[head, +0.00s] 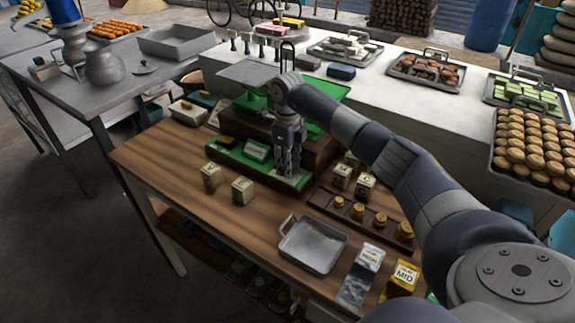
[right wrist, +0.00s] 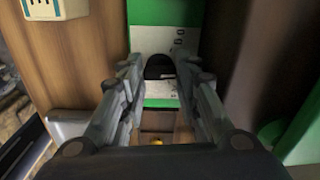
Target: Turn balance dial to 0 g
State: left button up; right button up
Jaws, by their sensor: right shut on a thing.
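The balance (head: 236,126) is a dark brown and green scale on the wooden table, with a grey pan and a green pan on top. My right gripper (head: 288,168) points down at the right part of its green front base. In the right wrist view the balance dial (right wrist: 159,66) is a dark round knob in front of a white marked plate (right wrist: 158,42) on a green panel. The right gripper's fingers (right wrist: 157,74) stand on either side of the dial and are shut on it. The dial's reading is too small to tell. My left gripper is not in view.
Small labelled blocks (head: 242,190) stand left of the gripper. A rack (head: 350,215) with brass weights and a metal tray (head: 312,246) are in front and to the right.

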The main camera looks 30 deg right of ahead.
jog(key=shift+d+n+b, duration=0.1)
jog(key=shift+n+b, duration=0.4)
jog(key=shift+n, duration=0.3)
jog(key=n+b, duration=0.1)
jog(key=n, duration=0.1)
jog(key=shift+n, duration=0.3)
jog(key=n+b, duration=0.1)
jog(key=n, duration=0.2)
jog(key=shift+w+n+b, duration=0.1)
jog(key=shift+n+b, duration=0.2)
jog(key=shift+b, duration=0.05)
jog(key=shift+r+n+b, duration=0.15)
jog(key=shift+n+b, duration=0.2)
jog(key=shift+n, duration=1.15)
jog(key=shift+w, duration=0.1)
jog(key=o, duration=0.8)
notch_tip(320, 180, up, 12)
